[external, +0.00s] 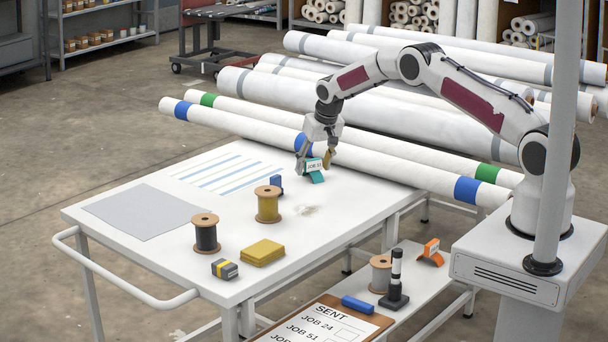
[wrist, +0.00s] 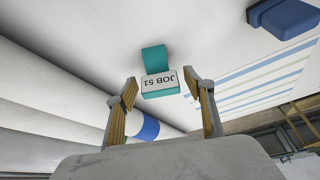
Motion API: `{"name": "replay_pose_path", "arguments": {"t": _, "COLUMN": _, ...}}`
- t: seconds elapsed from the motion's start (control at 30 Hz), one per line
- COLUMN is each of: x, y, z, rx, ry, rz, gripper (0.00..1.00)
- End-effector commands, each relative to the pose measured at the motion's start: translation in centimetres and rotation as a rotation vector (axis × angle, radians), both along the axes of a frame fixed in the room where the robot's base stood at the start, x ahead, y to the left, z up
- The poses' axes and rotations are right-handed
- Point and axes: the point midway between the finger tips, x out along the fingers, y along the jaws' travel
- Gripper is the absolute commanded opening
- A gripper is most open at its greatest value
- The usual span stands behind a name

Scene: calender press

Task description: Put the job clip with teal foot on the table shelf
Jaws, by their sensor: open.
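The job clip with teal foot (external: 315,171) stands on the white table top near its back edge, with a white label. In the wrist view the clip (wrist: 158,83) shows its label, reading JOB 51 upside down, and its teal foot behind. My gripper (external: 315,164) is over the clip. In the wrist view my gripper (wrist: 166,100) is open, with one finger on each side of the clip's label end and visible gaps to both. The table shelf (external: 410,290) is the lower white surface at the right, below the table top.
The shelf holds an orange-footed clip (external: 431,253), a tan spool (external: 381,274), a black-and-white stamp (external: 395,283), a blue cylinder (external: 357,305) and a clipboard (external: 325,322). A blue clip (external: 276,185) and yellow spool (external: 268,205) stand near my gripper. Long white rolls (external: 400,160) lie behind the table.

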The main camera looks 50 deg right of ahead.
Motion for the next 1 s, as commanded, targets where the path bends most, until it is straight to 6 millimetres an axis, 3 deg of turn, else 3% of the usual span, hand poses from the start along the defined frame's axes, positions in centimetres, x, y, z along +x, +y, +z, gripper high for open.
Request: {"name": "replay_pose_path", "arguments": {"t": 1.0, "x": -3.5, "y": 1.4, "z": 9.2, "rx": 0.0, "ry": -0.001, "rz": 0.0, "gripper": 0.53}}
